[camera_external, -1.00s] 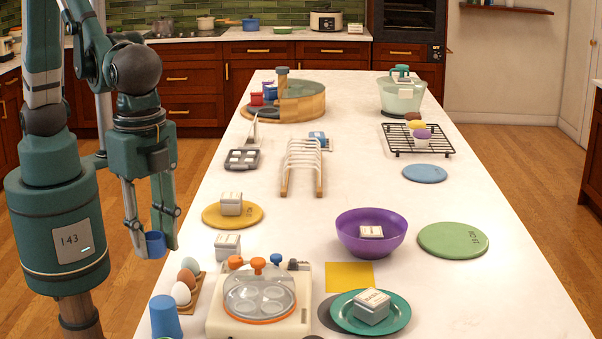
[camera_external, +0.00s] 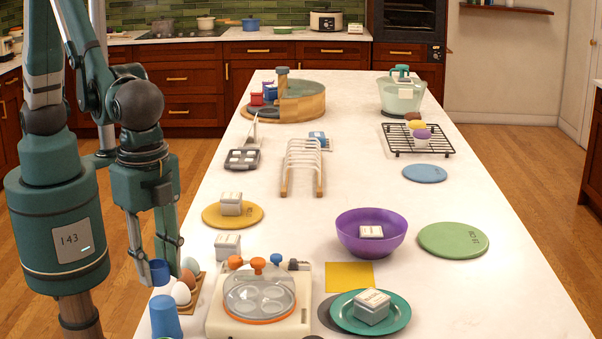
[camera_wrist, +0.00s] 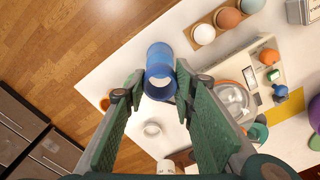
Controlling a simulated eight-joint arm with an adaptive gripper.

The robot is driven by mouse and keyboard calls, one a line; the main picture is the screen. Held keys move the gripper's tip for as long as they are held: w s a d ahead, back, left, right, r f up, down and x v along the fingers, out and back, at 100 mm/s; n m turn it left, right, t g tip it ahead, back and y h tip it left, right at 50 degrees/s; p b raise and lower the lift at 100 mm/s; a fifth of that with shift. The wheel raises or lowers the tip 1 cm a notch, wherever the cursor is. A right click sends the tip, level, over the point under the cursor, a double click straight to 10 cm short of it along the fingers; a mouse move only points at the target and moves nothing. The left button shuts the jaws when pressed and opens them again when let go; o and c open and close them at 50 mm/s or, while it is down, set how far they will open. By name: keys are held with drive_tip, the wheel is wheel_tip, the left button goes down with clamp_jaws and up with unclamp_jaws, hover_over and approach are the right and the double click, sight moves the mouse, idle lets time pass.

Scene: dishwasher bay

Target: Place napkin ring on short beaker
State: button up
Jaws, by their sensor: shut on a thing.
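The napkin ring (camera_external: 159,272) is a small blue band held between the fingertips of my gripper (camera_external: 162,265), which is shut on it. In the wrist view, the ring (camera_wrist: 160,90) shows between the fingertips (camera_wrist: 157,90), with pale tabletop visible through its opening. A blue tapered beaker (camera_external: 165,317), which I take as the short beaker, stands upright at the near left corner of the counter. In the wrist view, the beaker (camera_wrist: 158,53) appears just beyond the ring, partly overlapped by it. The ring is above and apart from the beaker in the external view.
Several eggs (camera_external: 181,293) sit in a wooden holder beside the beaker. A cream egg cooker (camera_external: 216,318) with a clear lid stands to the right. A small pale round piece (camera_wrist: 152,129) lies below the ring in the wrist view. A white box (camera_external: 228,245) is farther back.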

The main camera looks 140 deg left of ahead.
sight(162, 300)
idle(0.3)
drive_tip(key=shift+f, duration=2.1)
drive_tip(key=shift+f, duration=0.2)
drive_tip(key=o, duration=0.8)
drive_tip(key=shift+r, duration=0.25)
wheel_tip(162, 300, up, 12)
drive_tip(key=shift+s, duration=0.1)
